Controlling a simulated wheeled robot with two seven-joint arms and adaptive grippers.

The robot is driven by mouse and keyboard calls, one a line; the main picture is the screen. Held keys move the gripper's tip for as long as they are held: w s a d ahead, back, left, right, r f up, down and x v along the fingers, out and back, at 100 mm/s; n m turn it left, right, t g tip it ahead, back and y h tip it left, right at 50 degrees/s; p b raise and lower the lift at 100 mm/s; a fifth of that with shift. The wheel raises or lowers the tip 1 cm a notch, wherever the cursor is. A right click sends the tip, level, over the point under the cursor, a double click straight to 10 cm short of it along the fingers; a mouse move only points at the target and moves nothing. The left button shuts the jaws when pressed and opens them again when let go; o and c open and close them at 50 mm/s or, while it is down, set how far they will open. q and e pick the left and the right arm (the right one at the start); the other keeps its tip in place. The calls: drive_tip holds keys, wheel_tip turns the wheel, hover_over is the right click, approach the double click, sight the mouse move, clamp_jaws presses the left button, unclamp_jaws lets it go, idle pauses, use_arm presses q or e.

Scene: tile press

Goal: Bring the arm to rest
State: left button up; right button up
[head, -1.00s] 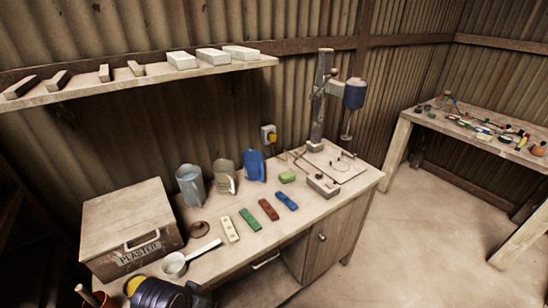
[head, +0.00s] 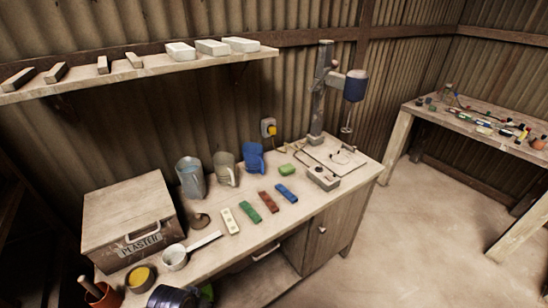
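Neither of my grippers shows in the head view. No part of my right arm shows.
An orange pot (head: 103,295) stands front left. Open floor (head: 400,240) lies right.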

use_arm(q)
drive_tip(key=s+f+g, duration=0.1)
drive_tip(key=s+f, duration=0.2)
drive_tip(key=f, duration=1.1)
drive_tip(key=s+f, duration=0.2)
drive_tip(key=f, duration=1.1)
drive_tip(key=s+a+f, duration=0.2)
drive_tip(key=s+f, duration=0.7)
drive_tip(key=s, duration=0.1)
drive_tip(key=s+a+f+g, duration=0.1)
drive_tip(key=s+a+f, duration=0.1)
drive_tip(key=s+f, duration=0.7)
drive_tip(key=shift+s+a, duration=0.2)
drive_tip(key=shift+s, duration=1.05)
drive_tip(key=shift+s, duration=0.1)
